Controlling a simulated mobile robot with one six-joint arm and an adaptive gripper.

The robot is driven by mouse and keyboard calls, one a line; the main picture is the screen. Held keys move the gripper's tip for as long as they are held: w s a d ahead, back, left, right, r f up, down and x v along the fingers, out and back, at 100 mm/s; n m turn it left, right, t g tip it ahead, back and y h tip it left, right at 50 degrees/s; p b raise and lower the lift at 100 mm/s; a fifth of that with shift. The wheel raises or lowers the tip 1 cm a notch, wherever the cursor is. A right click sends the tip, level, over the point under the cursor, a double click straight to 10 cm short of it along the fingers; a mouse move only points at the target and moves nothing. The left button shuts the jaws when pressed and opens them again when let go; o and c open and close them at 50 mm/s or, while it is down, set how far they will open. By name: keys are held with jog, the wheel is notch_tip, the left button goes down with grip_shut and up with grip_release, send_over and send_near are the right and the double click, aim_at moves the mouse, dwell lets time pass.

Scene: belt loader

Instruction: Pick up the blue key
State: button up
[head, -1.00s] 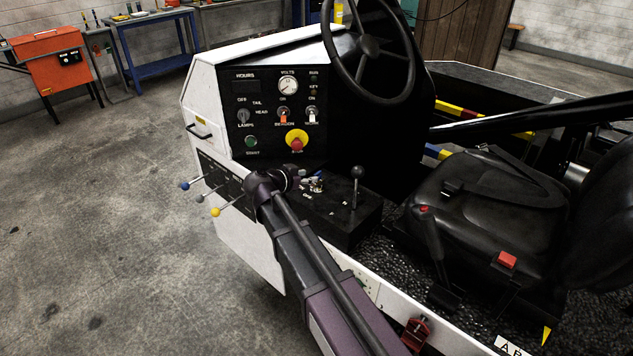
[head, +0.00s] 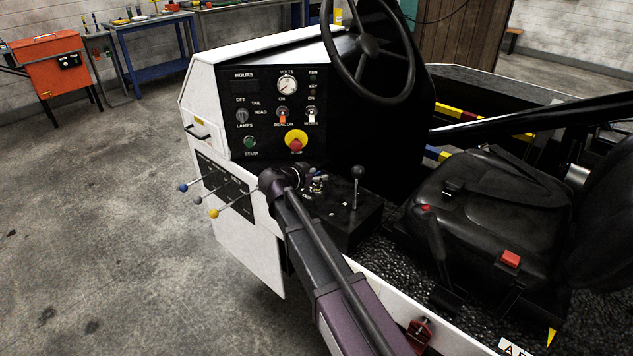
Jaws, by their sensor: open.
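My arm reaches over the white side of the loader to the black console (head: 350,225) beside the seat. My gripper (head: 316,183) is low over the console's left end, below the red stop button. A small bluish bit (head: 319,177) shows at the gripper's fingers and may be the blue key. It is too small and too covered by the gripper and wrist to tell its shape or whether the fingers touch it. The gripper is open.
A black-knobbed lever (head: 357,178) stands on the console just right of my gripper. The dash panel (head: 270,110) rises behind it, with the steering wheel (head: 370,48) above. Levers with blue, grey and yellow knobs (head: 214,213) stick out at the left. The seat (head: 480,205) is right.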

aim_at(317, 173)
dwell(0.5)
grip_shut()
jog(key=shift+r, duration=0.15)
notch_tip(317, 173, up, 4)
jog(key=p, duration=0.4)
jog(key=s+p, duration=0.1)
jog(key=s, duration=1.5)
jog(key=shift+a+r, duration=0.25)
jog(key=shift+r, duration=0.1)
